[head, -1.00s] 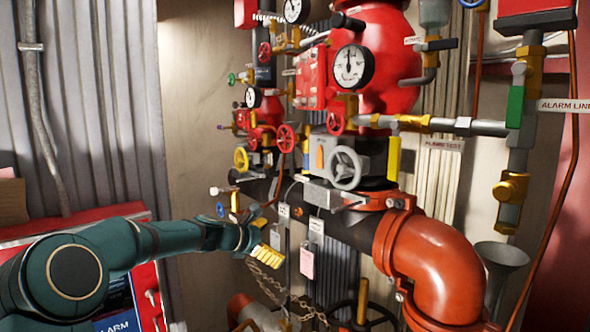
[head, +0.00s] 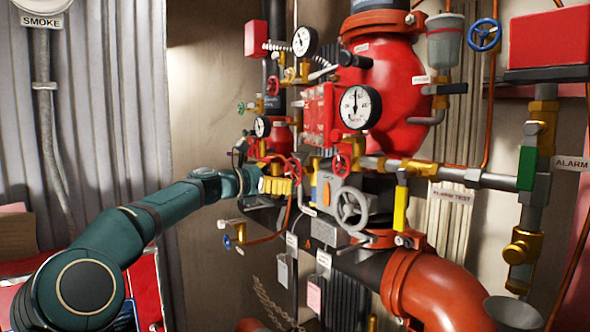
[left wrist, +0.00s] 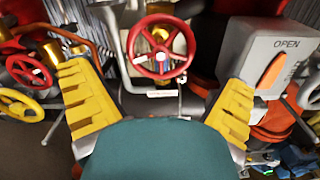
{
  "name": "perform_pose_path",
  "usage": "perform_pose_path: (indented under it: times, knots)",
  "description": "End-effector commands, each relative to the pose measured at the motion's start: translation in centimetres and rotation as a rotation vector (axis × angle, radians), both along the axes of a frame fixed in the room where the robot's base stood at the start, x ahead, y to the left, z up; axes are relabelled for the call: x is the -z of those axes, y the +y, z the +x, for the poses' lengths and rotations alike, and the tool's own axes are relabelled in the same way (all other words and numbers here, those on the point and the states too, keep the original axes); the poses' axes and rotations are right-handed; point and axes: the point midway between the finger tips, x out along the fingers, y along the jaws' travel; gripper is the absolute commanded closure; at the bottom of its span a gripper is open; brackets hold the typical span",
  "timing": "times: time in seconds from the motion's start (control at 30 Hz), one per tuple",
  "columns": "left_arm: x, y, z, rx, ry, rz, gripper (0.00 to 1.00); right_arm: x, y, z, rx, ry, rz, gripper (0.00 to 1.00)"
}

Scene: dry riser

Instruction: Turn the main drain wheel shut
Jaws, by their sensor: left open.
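A red handwheel (left wrist: 160,46) with a brass hub stands upright ahead of my left gripper in the left wrist view. A small label below it is too small to read, so I cannot confirm it is the main drain wheel. My left gripper (left wrist: 160,100) is open, its yellow fingers on either side and short of the wheel, with nothing between them. My right gripper is not in view.
A grey box (left wrist: 268,62) marked OPEN, with an orange lever, is close by the right finger. A grey handwheel (head: 352,207) and large orange pipe (head: 430,285) stand to the right.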

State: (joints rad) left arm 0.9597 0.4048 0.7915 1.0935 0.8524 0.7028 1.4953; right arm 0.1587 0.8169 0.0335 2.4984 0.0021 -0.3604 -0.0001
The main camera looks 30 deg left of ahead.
Motion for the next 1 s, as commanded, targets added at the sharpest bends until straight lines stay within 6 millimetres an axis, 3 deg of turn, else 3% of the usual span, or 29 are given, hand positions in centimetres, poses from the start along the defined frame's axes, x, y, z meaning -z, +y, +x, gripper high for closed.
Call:
perform_pose_path:
  times: [0.1, 0.3, 0.7, 0.73, 0.87, 0.9, 1.0]
  knots:
    - [-0.2, -0.9, 2.1, 0.004, 0.000, -0.002, 0.00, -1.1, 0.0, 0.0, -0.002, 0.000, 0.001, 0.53]
    - [-0.1, -1.7, 4.2, 0.001, -0.001, 0.000, 0.00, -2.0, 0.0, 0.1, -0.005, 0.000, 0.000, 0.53]
    - [0.1, -2.0, 4.9, -0.001, 0.001, 0.002, 0.00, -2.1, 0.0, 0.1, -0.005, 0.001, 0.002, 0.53]
    - [0.1, -2.0, 4.9, -0.001, 0.001, 0.002, 0.04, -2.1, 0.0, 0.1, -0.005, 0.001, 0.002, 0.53]
    - [0.1, -2.0, 4.9, -0.001, 0.000, 0.001, 0.49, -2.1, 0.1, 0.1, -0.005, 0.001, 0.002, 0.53]
    - [0.1, -2.0, 4.9, -0.001, 0.000, 0.001, 0.54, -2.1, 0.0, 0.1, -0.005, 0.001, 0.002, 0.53]
    - [0.1, -2.0, 4.9, -0.001, 0.000, 0.001, 0.58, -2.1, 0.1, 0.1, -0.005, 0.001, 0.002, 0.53]
